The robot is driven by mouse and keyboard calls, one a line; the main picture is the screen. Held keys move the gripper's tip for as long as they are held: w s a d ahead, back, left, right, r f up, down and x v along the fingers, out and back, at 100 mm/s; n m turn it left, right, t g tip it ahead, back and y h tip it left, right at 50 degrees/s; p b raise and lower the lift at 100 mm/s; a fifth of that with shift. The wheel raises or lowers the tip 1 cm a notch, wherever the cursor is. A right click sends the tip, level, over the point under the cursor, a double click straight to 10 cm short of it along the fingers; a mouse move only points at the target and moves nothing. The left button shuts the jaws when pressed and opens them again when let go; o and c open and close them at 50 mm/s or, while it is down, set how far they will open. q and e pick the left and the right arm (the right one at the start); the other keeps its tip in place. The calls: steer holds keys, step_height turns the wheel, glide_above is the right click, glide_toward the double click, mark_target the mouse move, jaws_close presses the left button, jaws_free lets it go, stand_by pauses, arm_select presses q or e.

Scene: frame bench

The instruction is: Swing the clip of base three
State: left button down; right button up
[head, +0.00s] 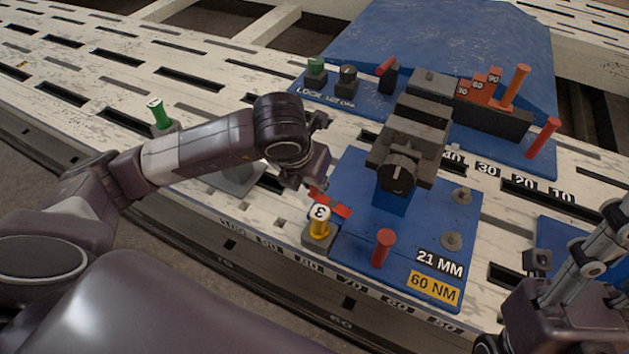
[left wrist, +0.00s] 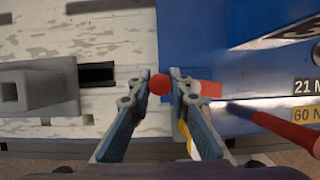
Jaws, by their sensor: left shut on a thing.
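A yellow post with a round cap marked 3 (head: 320,222) stands on a small grey block at the near left edge of a blue base plate (head: 398,272). A red clip (head: 336,207) lies just behind this post, partly hidden by my left gripper. My left gripper (head: 314,190) points down onto the clip. In the left wrist view, the left fingertips (left wrist: 160,76) are shut on the clip's round red end, and its flat red part (left wrist: 207,89) extends to the right. My right gripper (head: 560,290) is at the lower right, away from the clip; its fingertips are unclear.
A red peg (head: 383,246) stands on the blue plate right of the clip. A dark grey clamp block with a knob (head: 396,178) rises behind it. A green post marked 1 (head: 158,112) stands farther left. Slotted white bench (head: 230,62) lies open at left.

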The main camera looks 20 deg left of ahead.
arm_select(q)
steer(key=c, duration=1.8)
jaws_free()
steer(key=shift+o, duration=0.2)
steer(key=shift+r, duration=0.1)
steer(key=v, duration=1.2)
